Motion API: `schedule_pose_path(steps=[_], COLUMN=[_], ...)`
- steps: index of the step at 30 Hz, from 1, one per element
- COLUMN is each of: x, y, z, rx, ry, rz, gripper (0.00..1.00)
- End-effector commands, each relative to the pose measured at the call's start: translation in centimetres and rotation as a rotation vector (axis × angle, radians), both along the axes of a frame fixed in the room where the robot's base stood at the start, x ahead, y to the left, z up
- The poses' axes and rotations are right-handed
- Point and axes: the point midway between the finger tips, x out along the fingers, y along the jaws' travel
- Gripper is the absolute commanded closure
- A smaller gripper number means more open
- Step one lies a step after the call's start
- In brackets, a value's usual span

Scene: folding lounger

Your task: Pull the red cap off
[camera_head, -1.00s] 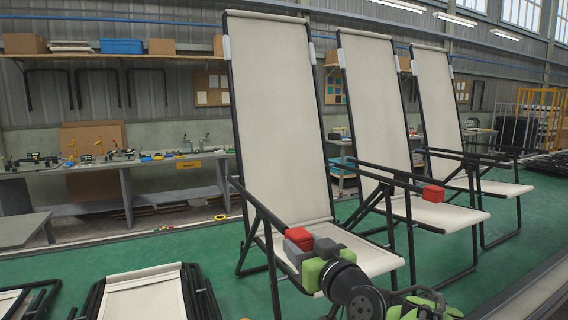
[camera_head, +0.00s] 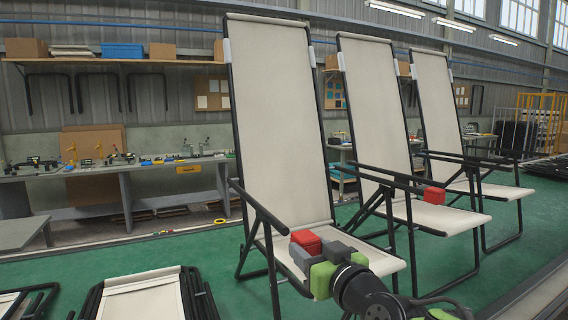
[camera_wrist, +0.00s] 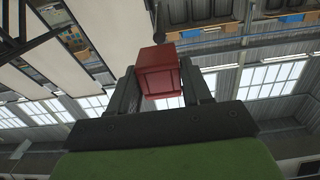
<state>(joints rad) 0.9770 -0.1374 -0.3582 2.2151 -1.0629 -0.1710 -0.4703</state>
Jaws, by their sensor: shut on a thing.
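My gripper (camera_head: 314,245) is shut on a red cap (camera_head: 306,241), a small block-like piece. The cap sits beside the front end of the near lounger's (camera_head: 283,120) left black armrest (camera_head: 262,211), slightly right of it in the picture. In the wrist view the red cap (camera_wrist: 158,72) is between the two dark fingers of my gripper (camera_wrist: 160,82). No tube shows entering the cap there, though its far side is hidden. The near lounger stands upright with cream fabric on a black frame.
A second lounger (camera_head: 372,105) behind to the right has another red cap (camera_head: 434,195) at its armrest end. A third lounger (camera_head: 440,105) stands farther right. A folded frame (camera_head: 145,297) lies at the lower left. A workbench (camera_head: 120,170) runs along the back wall. Green floor between is open.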

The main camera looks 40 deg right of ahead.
Motion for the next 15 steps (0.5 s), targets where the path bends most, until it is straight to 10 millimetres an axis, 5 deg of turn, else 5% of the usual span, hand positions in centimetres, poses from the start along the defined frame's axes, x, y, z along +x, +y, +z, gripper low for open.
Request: schedule_pose_path(steps=[15], x=[0.0], y=[0.0], z=[5.2], rx=[-0.003], ry=[-0.001], rz=[0.001], gripper=[1.0])
